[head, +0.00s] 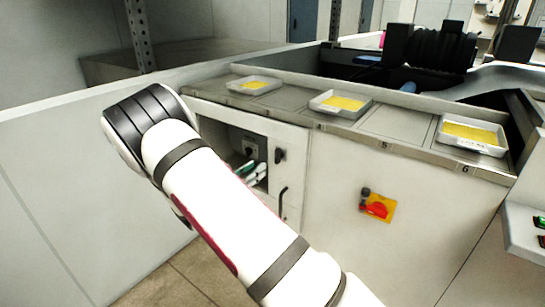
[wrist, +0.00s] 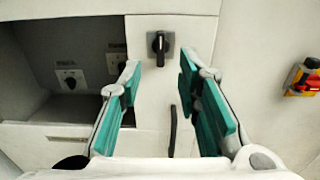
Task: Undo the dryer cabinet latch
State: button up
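The likely latch is a black turn handle (wrist: 158,46) on a small grey plate, on the pale cabinet front. It stands upright, its narrow grip pointing down. It also shows in the head view (head: 279,156), right of the open recess. My gripper (wrist: 159,68) is open and empty, its teal-padded fingers spread to either side below the handle in the wrist view. The handle appears ahead of the fingertips, with no contact visible. In the head view my gripper (head: 250,172) is partly hidden behind my arm, in front of the recess.
An open recess (wrist: 50,55) with sockets lies left of the handle. A black curved pull (wrist: 172,130) is below it. A red rotary switch on a yellow plate (head: 376,207) is to the right. White trays (head: 341,103) with yellow contents sit on the ledge above.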

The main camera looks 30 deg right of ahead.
aim_at(276, 154)
jog(key=b+x, duration=0.1)
jog(key=x, duration=1)
jog(key=shift+d, duration=0.25)
grip_shut()
